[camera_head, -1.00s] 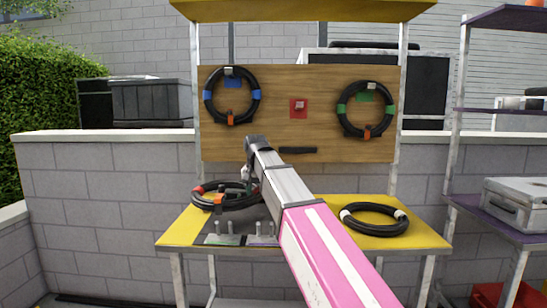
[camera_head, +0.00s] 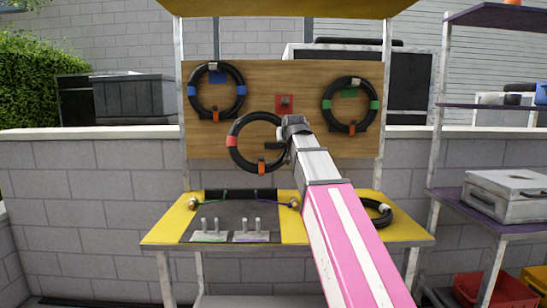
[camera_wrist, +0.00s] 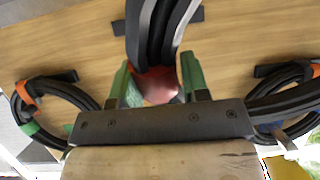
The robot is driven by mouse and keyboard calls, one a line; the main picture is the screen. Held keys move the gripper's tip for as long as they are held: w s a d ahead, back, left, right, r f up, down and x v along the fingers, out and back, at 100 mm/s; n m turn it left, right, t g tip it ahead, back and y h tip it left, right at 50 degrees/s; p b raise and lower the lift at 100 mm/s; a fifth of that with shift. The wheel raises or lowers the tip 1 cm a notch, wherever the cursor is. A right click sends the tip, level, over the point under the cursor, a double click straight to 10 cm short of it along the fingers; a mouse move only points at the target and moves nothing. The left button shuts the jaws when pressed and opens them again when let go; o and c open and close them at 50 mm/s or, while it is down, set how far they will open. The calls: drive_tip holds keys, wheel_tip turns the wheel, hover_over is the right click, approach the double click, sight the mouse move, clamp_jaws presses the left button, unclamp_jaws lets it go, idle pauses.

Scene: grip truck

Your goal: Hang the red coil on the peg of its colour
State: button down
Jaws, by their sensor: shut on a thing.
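The red coil (camera_head: 242,124) is a black ring with a red band on its left and an orange tag at the bottom. It hangs in the air in front of the board. My gripper (camera_wrist: 159,84) is shut on it at a red band, between green finger pads in the wrist view. In the head view my wrist hides the fingers and the coil's right edge. The red peg (camera_head: 285,102) sits on a red square plate at the upper middle of the board, above and right of the coil's centre. No coil is on that peg.
The blue coil (camera_head: 193,106) hangs at left on the wooden board (camera_head: 300,75), and the green coil (camera_head: 327,112) at right. Another black coil (camera_head: 386,215) lies on the yellow table (camera_head: 410,233), partly behind my arm. Metal fixtures and a cable are on the table's dark mat (camera_head: 225,213).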

drive_tip(key=d+r+m+t, duration=0.1)
drive_tip(key=d+r+t, duration=0.4)
drive_tip(key=d+r, duration=0.6)
approach(307, 122)
drive_tip(key=shift+h, duration=0.4)
drive_tip(key=shift+w+a+r, duration=0.15)
drive_tip(key=shift+w+r, duration=1)
drive_tip(key=shift+w, duration=0.25)
drive_tip(key=shift+w+a+r, duration=0.1)
drive_tip(key=shift+w+r, duration=1)
drive_tip(key=shift+w, duration=0.3)
drive_tip(key=shift+w+f, duration=0.35)
drive_tip(key=shift+f, duration=0.4)
drive_tip(key=shift+w+f, duration=0.25)
drive_tip(key=shift+f, duration=1)
drive_tip(key=shift+w+f, duration=0.1)
drive_tip(key=shift+f, duration=0.15)
drive_tip(key=c, duration=0.5)
unclamp_jaws()
drive_tip(key=shift+w+d+f, duration=0.1)
drive_tip(key=shift+w, duration=0.05)
drive_tip(key=shift+s, duration=0.2)
